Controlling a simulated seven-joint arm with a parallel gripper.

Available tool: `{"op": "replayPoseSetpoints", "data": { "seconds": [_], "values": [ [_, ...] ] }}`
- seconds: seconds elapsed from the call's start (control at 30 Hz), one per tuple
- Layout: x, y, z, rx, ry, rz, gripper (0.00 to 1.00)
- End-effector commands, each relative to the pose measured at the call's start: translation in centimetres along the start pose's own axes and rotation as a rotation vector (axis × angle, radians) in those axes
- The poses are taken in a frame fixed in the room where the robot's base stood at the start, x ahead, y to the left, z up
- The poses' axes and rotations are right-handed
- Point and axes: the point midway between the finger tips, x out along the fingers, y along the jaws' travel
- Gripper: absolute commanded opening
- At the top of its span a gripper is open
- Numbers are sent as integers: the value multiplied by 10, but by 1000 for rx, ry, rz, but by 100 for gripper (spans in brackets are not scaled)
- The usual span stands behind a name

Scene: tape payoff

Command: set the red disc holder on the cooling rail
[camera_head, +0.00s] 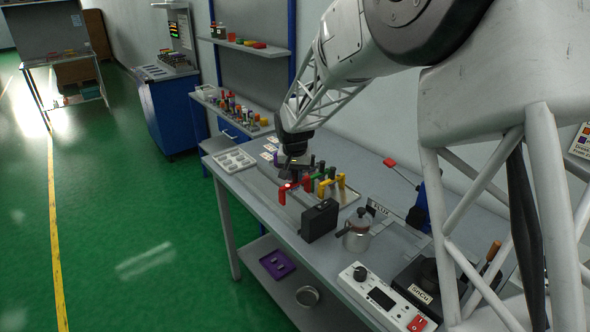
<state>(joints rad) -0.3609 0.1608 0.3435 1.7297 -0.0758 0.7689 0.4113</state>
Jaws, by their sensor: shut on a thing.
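My gripper (291,172) is low over the workbench, among a row of coloured holders. It appears shut on a red holder (282,195), taken as the red disc holder, which shows just below the dark jaws. The fingertips are small and partly hidden, so the exact grip is unclear. Another red piece (307,184) stands close to its right. Yellow pieces (326,187) and green pieces stand further right. The holders stand over a grey strip on the bench; I cannot tell which part is the cooling rail.
A black box (319,221) and a metal pot (357,231) stand in front and to the right of the holders. A white control box (381,297) is near the front edge. A white tray (234,160) lies at the bench's far left end.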

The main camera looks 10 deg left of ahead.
Motion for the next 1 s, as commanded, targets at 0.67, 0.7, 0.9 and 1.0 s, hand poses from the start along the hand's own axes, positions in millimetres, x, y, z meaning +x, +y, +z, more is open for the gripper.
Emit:
{"op": "replayPoseSetpoints", "data": {
  "seconds": [0.67,0.7,0.9,1.0],
  "values": [
    [33,0,5,0,1,0,0],
    [33,0,5,0,1,0,0],
    [33,0,5,0,1,0,0],
    [33,0,5,0,1,0,0]
  ]
}}
